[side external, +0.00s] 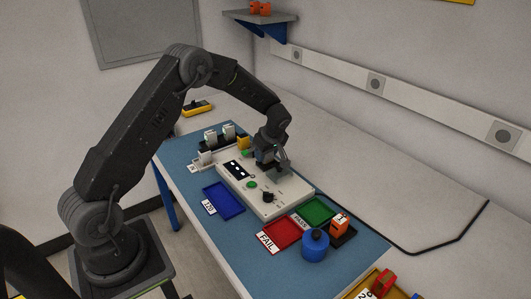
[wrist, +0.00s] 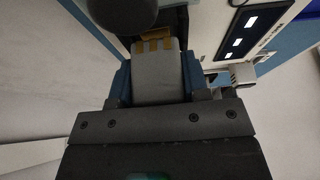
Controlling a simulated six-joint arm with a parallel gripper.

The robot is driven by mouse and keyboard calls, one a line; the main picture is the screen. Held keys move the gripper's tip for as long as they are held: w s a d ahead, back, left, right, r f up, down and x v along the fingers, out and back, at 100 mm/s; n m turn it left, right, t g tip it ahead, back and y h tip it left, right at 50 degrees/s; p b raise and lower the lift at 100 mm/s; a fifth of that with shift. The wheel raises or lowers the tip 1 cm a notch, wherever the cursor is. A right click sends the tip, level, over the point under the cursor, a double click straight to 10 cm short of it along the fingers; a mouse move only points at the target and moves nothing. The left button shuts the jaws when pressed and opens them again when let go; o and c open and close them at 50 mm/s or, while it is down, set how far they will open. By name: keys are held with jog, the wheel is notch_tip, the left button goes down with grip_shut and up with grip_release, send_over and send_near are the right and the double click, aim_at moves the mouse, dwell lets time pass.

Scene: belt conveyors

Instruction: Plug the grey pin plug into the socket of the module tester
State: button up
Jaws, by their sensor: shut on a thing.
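The module tester (side external: 262,203) is a light box with a dark display, a green button and a black knob, on the blue mat. The plug's gold pins (wrist: 155,45) point toward the top of that view. The tester (wrist: 212,25) also shows there, with its lit display. I cannot make out the socket or tell whether the pins touch it.
A blue tray (side external: 222,200), a red FAIL tray (side external: 283,234) and a green tray (side external: 318,211) lie around the tester. A blue round container (side external: 315,246) and an orange block (side external: 339,223) stand at the near right.

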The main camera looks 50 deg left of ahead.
jog(key=shift+f, duration=0.45)
dwell(0.5)
jog(key=o, duration=0.7)
jog(key=shift+c, duration=1.4)
jog(key=shift+o, duration=0.9)
jog(key=o, duration=0.3)
jog(key=shift+r, duration=3.85)
